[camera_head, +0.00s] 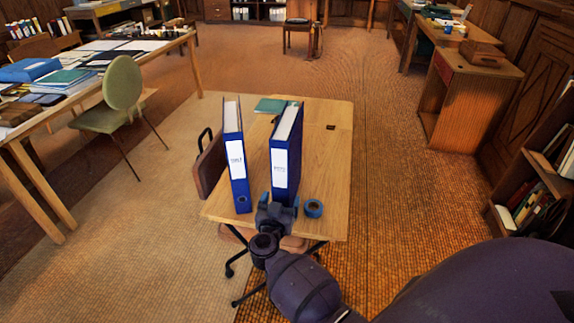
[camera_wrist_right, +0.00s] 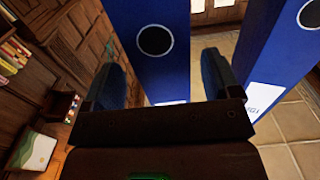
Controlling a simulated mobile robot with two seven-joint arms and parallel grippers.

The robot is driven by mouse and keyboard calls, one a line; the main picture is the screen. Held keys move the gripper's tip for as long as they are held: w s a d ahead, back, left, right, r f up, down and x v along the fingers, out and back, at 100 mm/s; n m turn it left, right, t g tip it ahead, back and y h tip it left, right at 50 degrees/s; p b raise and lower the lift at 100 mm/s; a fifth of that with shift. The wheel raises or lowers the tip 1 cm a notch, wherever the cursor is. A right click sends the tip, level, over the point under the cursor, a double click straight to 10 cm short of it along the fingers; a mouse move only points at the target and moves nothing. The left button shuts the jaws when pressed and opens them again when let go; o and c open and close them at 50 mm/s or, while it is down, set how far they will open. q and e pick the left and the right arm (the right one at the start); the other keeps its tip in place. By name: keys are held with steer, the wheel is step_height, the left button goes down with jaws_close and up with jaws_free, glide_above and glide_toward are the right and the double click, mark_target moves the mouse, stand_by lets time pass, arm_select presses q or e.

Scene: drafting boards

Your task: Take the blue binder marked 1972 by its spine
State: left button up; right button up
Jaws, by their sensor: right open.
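Two blue binders stand upright, spines toward me, on a small wooden table (camera_head: 327,175). The left binder (camera_head: 238,188) and the right binder (camera_head: 283,150) both have white labels, too small to read for sure, so I cannot tell which is 1972. My right gripper (camera_head: 277,203) is open at the foot of the right binder's spine and hides part of it. In the right wrist view, a blue binder spine (camera_wrist_right: 155,75) with a round finger hole shows between the open fingers (camera_wrist_right: 163,68). Contact is unclear. Another blue binder (camera_wrist_right: 280,50) stands to the right. My left gripper is out of view.
A green book (camera_head: 270,105) lies behind the binders. A brown case (camera_head: 211,168) stands against the table's left side. The table's right part is mostly clear. A green chair (camera_head: 122,90) stands at left.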

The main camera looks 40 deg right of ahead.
steer(key=x, duration=0.4)
steer(key=shift+w+b, duration=0.2)
steer(key=shift+b, duration=0.2)
steer(key=shift+r, duration=0.1)
steer(key=c, duration=1.2)
steer(key=shift+c, duration=1)
steer(key=shift+r, duration=0.15)
